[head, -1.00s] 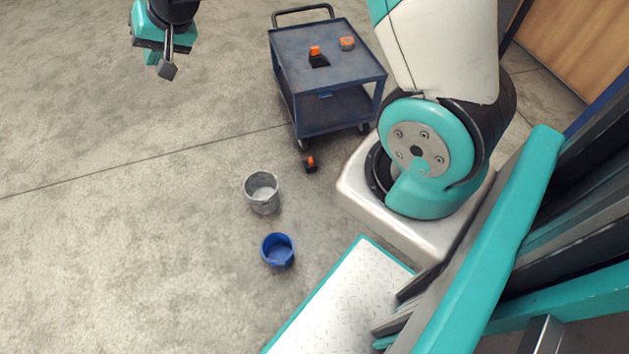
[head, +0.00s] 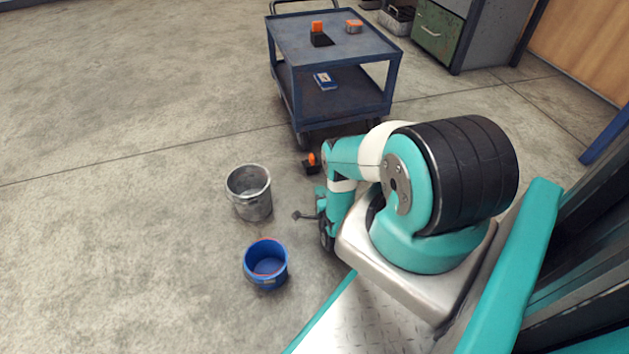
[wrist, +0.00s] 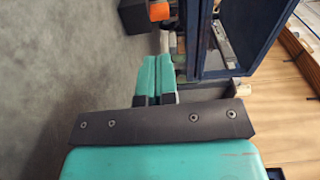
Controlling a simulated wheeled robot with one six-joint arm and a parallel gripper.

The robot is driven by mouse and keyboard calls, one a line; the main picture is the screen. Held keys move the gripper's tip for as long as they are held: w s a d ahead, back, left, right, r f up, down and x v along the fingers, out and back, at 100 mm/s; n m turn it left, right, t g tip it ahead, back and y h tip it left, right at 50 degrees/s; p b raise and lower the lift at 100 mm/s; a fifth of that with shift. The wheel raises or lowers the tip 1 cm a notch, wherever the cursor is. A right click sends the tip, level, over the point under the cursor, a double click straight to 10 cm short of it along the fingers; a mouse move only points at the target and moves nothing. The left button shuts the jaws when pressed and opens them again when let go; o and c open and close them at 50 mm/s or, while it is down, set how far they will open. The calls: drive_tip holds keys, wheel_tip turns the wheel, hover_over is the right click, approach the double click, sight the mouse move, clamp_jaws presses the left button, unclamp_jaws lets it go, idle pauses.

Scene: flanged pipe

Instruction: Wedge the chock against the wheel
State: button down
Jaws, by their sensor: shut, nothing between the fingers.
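The chock, a small black wedge with an orange grip (head: 311,161), sits on the floor in front of the blue cart (head: 320,62). The cart's near left wheel (head: 302,139) is just beyond it; a small gap seems to show. In the wrist view, the chock (wrist: 133,17) is at the top, partly cut off, beyond the fingers. My gripper (head: 320,191) is low in front of the chock, partly hidden by my arm. In the wrist view, its teal fingers (wrist: 155,75) are together, with nothing between them and apart from the chock.
A grey metal bucket (head: 250,193) and a blue bucket (head: 266,265) stand on the floor left of my arm. A second black-and-orange block (head: 320,34) and an orange item (head: 354,26) lie on the cart top. A cabinet (head: 438,30) stands behind. Floor at left is clear.

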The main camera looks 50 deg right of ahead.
sight(314, 163)
drive_tip(key=shift+s+f, duration=0.55)
drive_tip(key=shift+s, duration=0.05)
drive_tip(key=shift+f, duration=0.1)
drive_tip(key=b+x, duration=0.8)
drive_tip(key=x, duration=0.4)
drive_tip(key=shift+d+f, duration=0.1)
drive_tip(key=shift+d, duration=0.1)
drive_tip(key=shift+w+d+b, duration=0.3)
drive_tip(key=shift+w+b, duration=0.1)
drive_tip(key=shift+b, duration=0.3)
drive_tip(key=shift+w+d+r, duration=0.1)
drive_tip(key=shift+w+r, duration=0.05)
drive_tip(key=shift+r, duration=0.15)
drive_tip(key=shift+d, duration=0.1)
